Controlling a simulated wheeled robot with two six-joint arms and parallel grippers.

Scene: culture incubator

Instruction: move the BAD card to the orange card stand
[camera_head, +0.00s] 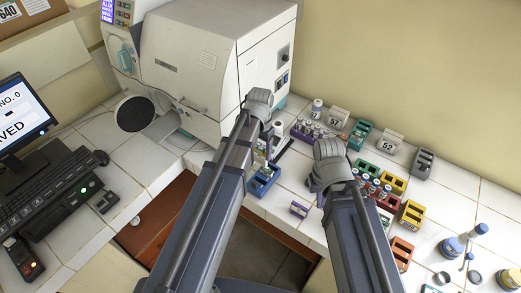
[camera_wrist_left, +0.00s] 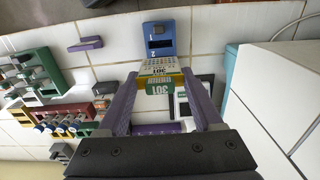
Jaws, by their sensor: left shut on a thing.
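An orange holder (camera_head: 402,253) stands at the lower right of the bench. I cannot read the word BAD on any card.
A blue holder (camera_head: 262,181) is near the bench's front edge and shows in the left wrist view (camera_wrist_left: 158,38). White number cards "57" (camera_head: 337,117) and "52" (camera_head: 389,142), yellow holders (camera_head: 411,214), vials and bottles (camera_head: 450,247) crowd the right. The incubator (camera_head: 205,65) stands behind.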

